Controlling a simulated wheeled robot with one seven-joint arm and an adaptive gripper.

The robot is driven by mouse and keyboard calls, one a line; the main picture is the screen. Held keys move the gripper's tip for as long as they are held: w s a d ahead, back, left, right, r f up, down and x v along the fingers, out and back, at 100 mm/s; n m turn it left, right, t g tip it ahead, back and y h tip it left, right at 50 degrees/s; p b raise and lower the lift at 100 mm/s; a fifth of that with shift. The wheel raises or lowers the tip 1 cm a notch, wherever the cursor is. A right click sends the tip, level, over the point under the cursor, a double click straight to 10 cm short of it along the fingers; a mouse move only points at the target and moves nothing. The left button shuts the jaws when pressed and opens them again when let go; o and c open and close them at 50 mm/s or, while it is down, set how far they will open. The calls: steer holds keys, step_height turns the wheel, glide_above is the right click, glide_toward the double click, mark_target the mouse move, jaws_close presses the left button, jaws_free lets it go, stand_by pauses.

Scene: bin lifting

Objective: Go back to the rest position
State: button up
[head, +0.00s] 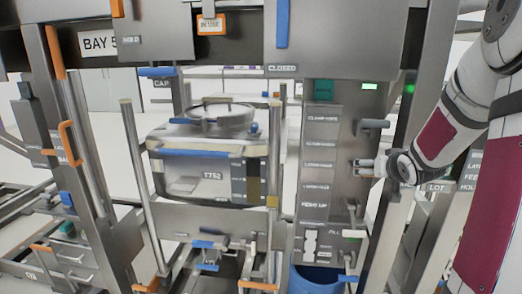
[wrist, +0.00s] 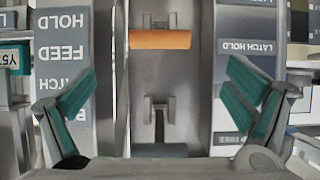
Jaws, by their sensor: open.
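My gripper (head: 366,166) is at the right of the head view, at the end of my white and dark-red arm. It points left, at the grey labelled column of the bin station. In the wrist view my gripper (wrist: 160,78) is open, with its teal-padded fingers wide apart and nothing between them. An orange handle (wrist: 160,39) on a grey metal panel shows beyond the gap, apart from the fingers. I cannot tell whether the fingertips touch the column in the head view.
The bin (head: 205,165), marked T752, sits in the metal frame left of my gripper. The labelled column (head: 320,150) has levers, including a dark one (head: 373,124) just above my gripper. A blue tub (head: 317,279) stands below. Orange-handled posts (head: 68,143) stand at left.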

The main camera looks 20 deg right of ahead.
steer(key=s+a+r+n+g+y, duration=0.1)
steer(key=s+a+r, duration=0.15)
steer(key=a, duration=0.85)
steer(key=s+a+r+n+g+y, duration=0.15)
steer(key=a+r, duration=0.25)
steer(key=a, duration=0.7)
steer(key=s+a+n+g+y, duration=0.2)
steer(key=s+a+n+y, duration=0.2)
steer(key=s+a, duration=1.3)
steer(key=shift+s+a+f, duration=0.4)
steer(key=shift+a, duration=0.25)
steer(key=shift+g, duration=0.25)
